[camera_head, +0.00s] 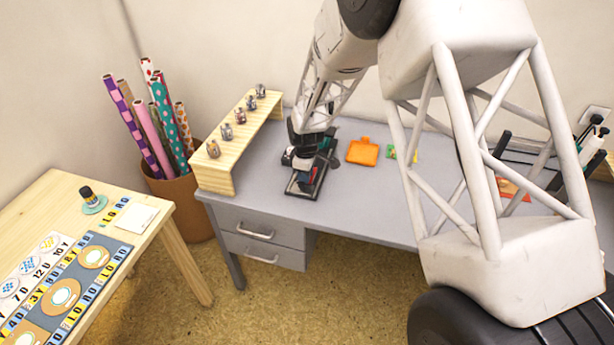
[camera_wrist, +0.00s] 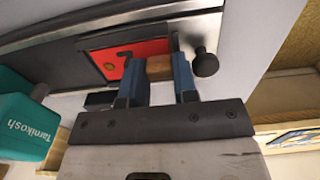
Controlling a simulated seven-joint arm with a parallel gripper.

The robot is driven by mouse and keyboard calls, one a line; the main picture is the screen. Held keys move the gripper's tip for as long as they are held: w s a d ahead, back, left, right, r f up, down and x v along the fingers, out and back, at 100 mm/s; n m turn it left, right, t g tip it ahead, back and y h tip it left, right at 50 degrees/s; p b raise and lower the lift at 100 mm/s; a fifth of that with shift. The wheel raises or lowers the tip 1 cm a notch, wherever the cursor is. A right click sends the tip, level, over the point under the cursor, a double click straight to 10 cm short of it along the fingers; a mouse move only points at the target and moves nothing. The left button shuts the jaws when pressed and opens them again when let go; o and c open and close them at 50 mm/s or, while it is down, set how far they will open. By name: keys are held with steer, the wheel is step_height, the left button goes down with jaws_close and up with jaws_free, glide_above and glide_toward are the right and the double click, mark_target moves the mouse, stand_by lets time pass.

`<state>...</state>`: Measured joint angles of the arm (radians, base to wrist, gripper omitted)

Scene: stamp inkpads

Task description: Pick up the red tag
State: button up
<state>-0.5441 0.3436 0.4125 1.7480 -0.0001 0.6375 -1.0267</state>
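In the wrist view a red flat piece (camera_wrist: 137,52), which I take to be the red tag, lies in a dark tray (camera_wrist: 60,72). It has a black mark and a small brownish round spot. My gripper (camera_wrist: 159,66) is right at its near edge, its two blue fingers spread apart. A brown block (camera_wrist: 159,68) shows between the fingers and fills the gap; I cannot tell whether they press on it or whether it belongs to the red piece.
A teal object with lettering (camera_wrist: 22,125) stands left of my gripper, and a black knob (camera_wrist: 205,62) is close on its right. On the desk (camera_head: 345,205) lie an orange piece (camera_head: 362,152) and a green-yellow piece (camera_head: 392,153). A wooden rack (camera_head: 215,180) stands left.

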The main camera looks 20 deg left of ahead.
steer(key=shift+c, duration=0.4)
steer(key=shift+r, duration=0.1)
steer(key=shift+r, duration=0.75)
step_height(320, 180, up, 2)
steer(key=shift+r, duration=0.1)
steer(key=s+d+r, duration=0.1)
steer(key=s+d, duration=0.7)
steer(key=s, duration=0.5)
steer(key=shift+s, duration=0.4)
steer(key=w+d, duration=0.3)
steer(key=w, duration=0.2)
steer(key=w+d+f, duration=0.1)
steer(key=w+d, duration=0.2)
steer(key=w, duration=0.3)
steer(key=w+d, duration=0.4)
steer(key=w, duration=0.2)
steer(key=shift+d+f, duration=0.1)
steer(key=shift+f, duration=0.05)
